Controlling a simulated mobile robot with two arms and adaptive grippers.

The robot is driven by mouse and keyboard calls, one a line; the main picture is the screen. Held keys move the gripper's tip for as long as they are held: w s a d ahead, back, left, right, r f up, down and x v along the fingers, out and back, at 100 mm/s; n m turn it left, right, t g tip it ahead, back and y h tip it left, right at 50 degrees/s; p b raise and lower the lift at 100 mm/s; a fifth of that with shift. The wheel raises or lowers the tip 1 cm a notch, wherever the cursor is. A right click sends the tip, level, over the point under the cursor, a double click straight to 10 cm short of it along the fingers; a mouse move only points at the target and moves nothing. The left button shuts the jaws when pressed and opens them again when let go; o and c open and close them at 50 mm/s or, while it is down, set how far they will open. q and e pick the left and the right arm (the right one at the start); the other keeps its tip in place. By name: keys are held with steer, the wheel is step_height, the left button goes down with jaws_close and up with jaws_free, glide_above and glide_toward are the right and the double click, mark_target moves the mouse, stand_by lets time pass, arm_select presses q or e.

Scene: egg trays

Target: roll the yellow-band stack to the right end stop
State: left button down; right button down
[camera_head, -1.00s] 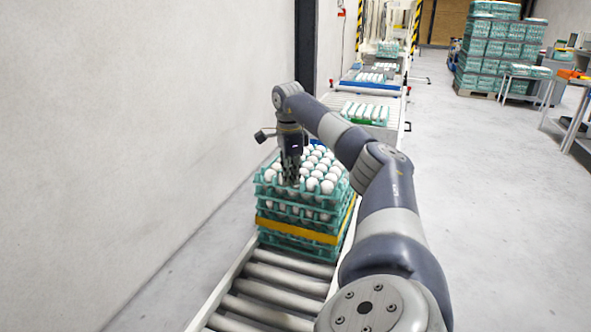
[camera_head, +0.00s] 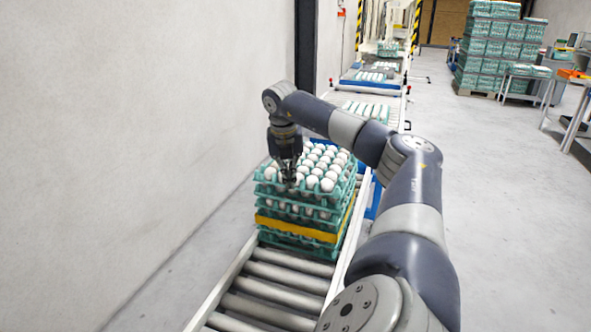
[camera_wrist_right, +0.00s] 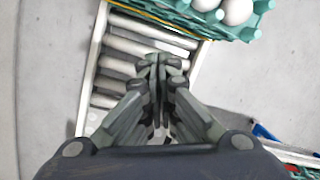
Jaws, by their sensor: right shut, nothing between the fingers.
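The yellow-band stack (camera_head: 302,231) is several teal trays of white eggs with a yellow band around the lower part. It stands upright on the roller conveyor (camera_head: 268,292). Its top corner shows at the upper right of the right wrist view (camera_wrist_right: 243,31). My right gripper (camera_head: 290,183) points down at the left side of the stack in the head view, in front of the top tray's left edge. In the right wrist view its fingers (camera_wrist_right: 158,62) are together and empty, above bare rollers. Contact with the stack cannot be told. My left gripper is out of view. I cannot make out the end stop.
A white wall (camera_head: 140,120) runs close along the left of the conveyor. More trays of eggs (camera_head: 366,110) lie farther along the line. Stacked teal trays (camera_head: 497,50) stand on a pallet at the back right. The floor (camera_head: 510,230) on the right is clear.

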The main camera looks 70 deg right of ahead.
mark_target(309, 196)
steer(key=d+f+m+p, duration=0.1)
steer(key=d+f+m, duration=0.3)
steer(key=f, duration=0.5)
steer(key=shift+w+d+f+m, duration=0.25)
steer(key=shift+d+m, duration=0.05)
steer(key=shift+d, duration=0.35)
